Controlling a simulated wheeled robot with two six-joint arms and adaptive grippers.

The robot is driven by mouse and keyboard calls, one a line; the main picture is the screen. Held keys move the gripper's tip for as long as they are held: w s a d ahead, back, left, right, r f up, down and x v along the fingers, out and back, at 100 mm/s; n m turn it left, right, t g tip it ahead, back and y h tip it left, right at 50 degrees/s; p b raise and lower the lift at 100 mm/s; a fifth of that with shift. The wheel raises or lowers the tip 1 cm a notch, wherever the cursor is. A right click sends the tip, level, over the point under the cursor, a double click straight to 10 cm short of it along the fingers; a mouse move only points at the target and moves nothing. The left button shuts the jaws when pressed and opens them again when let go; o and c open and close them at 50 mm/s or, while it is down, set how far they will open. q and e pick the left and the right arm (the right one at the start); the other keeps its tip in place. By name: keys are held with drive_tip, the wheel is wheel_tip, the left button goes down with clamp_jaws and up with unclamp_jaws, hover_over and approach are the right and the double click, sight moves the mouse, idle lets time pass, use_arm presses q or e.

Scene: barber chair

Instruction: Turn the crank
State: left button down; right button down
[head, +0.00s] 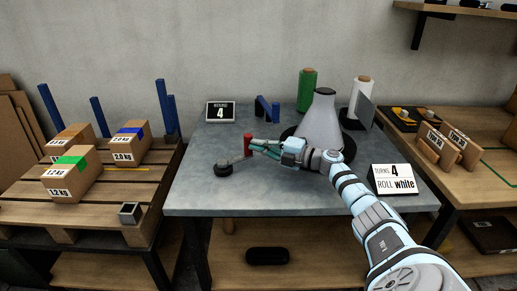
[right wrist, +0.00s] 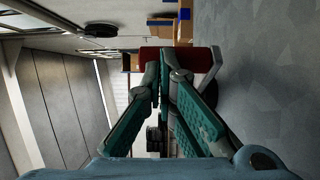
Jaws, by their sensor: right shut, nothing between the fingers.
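The crank's upright red handle (head: 248,142) stands over the left middle of the grey table. A dark round piece (head: 223,169) sits just in front and to the left of it. My right gripper (head: 258,148) is right beside the handle, reaching in from the right. In the right wrist view its green-padded fingers (right wrist: 165,85) are shut and empty. The red handle (right wrist: 185,57) lies just past the fingertips there; I cannot tell whether they touch. The crank's arm is mostly hidden. My left gripper is out of view.
A grey cone (head: 320,125) stands on a dark round base behind my right arm. Green (head: 307,90) and white (head: 360,95) rolls stand at the back. The table (head: 210,195) is clear at front left.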

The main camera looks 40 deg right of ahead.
drive_tip(key=shift+w+d, duration=0.1)
drive_tip(key=shift+d, duration=0.15)
idle(0.3)
drive_tip(key=shift+s, duration=0.25)
drive_tip(key=v, duration=1.1)
drive_tip(key=shift+s+d, duration=0.1)
drive_tip(key=shift+s, duration=0.25)
